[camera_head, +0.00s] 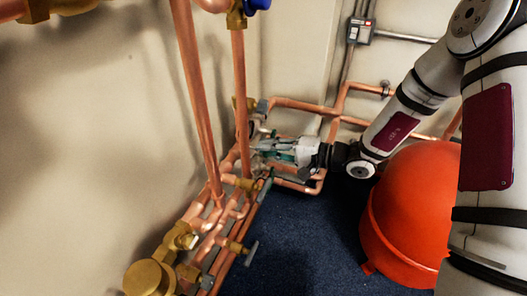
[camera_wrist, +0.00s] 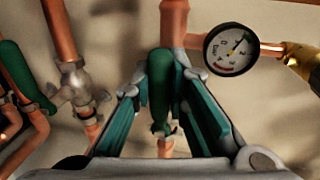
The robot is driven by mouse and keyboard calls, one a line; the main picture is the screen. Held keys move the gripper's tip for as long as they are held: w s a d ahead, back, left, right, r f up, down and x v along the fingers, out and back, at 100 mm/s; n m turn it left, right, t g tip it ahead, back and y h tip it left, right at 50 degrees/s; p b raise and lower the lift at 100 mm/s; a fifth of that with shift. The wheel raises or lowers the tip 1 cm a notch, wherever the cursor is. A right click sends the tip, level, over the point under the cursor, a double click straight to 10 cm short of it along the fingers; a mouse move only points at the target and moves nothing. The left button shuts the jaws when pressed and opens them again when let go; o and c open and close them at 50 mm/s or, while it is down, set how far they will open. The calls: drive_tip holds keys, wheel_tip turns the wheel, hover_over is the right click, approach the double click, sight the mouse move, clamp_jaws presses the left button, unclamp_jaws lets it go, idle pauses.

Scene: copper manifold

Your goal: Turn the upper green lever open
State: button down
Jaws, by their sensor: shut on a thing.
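In the wrist view a green lever (camera_wrist: 160,88) hangs along a vertical copper pipe, between the teal fingers of my gripper (camera_wrist: 158,78). The fingers are closed in on both sides of it, and its lower end points toward my palm. A second green lever (camera_wrist: 22,72) is at the left edge, apart from my fingers. In the head view my gripper (camera_head: 262,151) reaches left into the copper pipework, and the lever it holds is too small and covered to make out clearly.
A round gauge (camera_wrist: 231,49) on a side pipe sits close right of my fingers. A metal valve body (camera_wrist: 75,85) is to the left. A red tank (camera_head: 410,215) stands below my arm. Vertical copper pipes (camera_head: 198,100) rise left of my gripper. Blue floor (camera_head: 310,240) is clear.

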drive_tip(key=shift+d+f, duration=0.1)
drive_tip(key=shift+f, duration=0.05)
drive_tip(key=c, duration=1.6)
unclamp_jaws()
drive_tip(key=shift+o, duration=0.2)
drive_tip(key=v, duration=1.2)
drive_tip(key=shift+s, duration=0.1)
